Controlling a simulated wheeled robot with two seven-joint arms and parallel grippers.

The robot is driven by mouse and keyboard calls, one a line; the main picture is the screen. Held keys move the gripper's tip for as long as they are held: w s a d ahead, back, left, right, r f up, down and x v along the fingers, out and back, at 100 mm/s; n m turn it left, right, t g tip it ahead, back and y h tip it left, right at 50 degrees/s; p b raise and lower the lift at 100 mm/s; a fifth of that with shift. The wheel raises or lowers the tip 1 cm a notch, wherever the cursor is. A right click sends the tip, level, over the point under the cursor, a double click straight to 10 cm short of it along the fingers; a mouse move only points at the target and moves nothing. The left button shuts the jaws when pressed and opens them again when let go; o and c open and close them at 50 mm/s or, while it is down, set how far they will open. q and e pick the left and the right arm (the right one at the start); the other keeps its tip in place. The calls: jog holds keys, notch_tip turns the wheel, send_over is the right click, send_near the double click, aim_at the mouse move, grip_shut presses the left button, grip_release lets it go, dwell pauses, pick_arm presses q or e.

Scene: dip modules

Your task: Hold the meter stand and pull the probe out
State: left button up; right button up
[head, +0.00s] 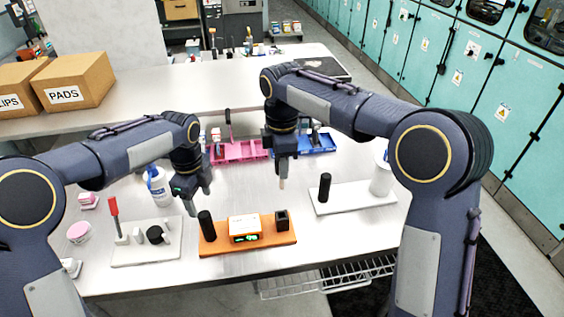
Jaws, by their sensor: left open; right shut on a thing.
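The meter stand is an orange base (225,245) with a white meter box (244,225) showing a green display. A black upright handle (207,226) stands at its left end and a square black socket (282,220) at its right end. My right gripper (283,174) is above the socket, shut on what looks like the probe. Only a small pale tip of the probe (282,184) shows below the fingers, clear of the socket. My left gripper (194,202) is open, just above and left of the black handle. Whether it touches the handle is hard to tell.
A pale board (130,256) with a red-handled tool (115,215) lies left of the stand. Another white board (340,204) with a black post (324,187) and white cylinder lies right. A white bottle (158,188), pink bin (236,152) and blue bin (318,145) stand behind.

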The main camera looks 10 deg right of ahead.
pick_arm(q)
notch_tip(320, 180, up, 4)
jog(key=shift+r, duration=0.25)
jog(key=shift+f, duration=0.1)
dwell(0.6)
